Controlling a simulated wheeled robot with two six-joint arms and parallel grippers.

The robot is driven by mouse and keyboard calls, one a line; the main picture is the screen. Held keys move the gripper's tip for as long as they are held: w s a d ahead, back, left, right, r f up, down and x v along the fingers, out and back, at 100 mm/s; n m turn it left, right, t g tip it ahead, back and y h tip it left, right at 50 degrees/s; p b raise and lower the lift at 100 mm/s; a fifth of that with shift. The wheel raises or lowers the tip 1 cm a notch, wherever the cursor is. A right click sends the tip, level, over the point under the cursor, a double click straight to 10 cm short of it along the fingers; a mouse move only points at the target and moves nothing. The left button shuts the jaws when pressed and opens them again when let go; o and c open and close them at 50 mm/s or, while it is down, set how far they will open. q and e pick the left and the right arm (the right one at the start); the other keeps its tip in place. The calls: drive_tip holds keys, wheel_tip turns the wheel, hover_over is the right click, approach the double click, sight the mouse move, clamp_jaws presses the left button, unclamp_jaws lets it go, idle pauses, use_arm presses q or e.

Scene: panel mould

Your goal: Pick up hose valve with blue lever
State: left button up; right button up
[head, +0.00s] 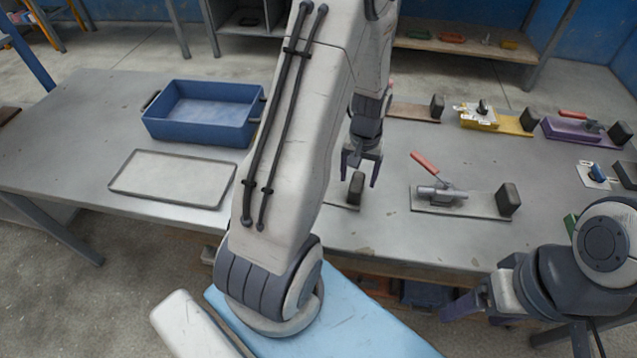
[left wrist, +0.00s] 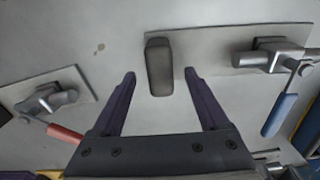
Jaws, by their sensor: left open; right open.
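The hose valve with the blue lever (left wrist: 279,114) shows in the left wrist view at the right, its grey metal body (left wrist: 268,60) on a flat grey plate (left wrist: 215,42). A dark block (left wrist: 160,66) stands at the plate's other end. In the head view my arm hides this valve; only the plate's end and the block (head: 356,188) show. My left gripper (head: 361,172) is open and empty above the table near the block, with the valve to one side of its fingers. My right gripper (head: 478,302) is open and empty at the lower right, in front of the table.
A red-levered valve (head: 440,192) on a plate lies to the right. Yellow (head: 497,121) and purple (head: 572,131) fixtures and a blue-knobbed one (head: 597,174) are farther right. A blue bin (head: 205,130) and a bare tray (head: 172,178) are at left.

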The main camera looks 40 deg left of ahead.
sight(346, 195)
use_arm(q)
wheel_tip(346, 195, down, 4)
drive_tip(key=shift+s+r, duration=0.1)
clamp_jaws()
idle(0.4)
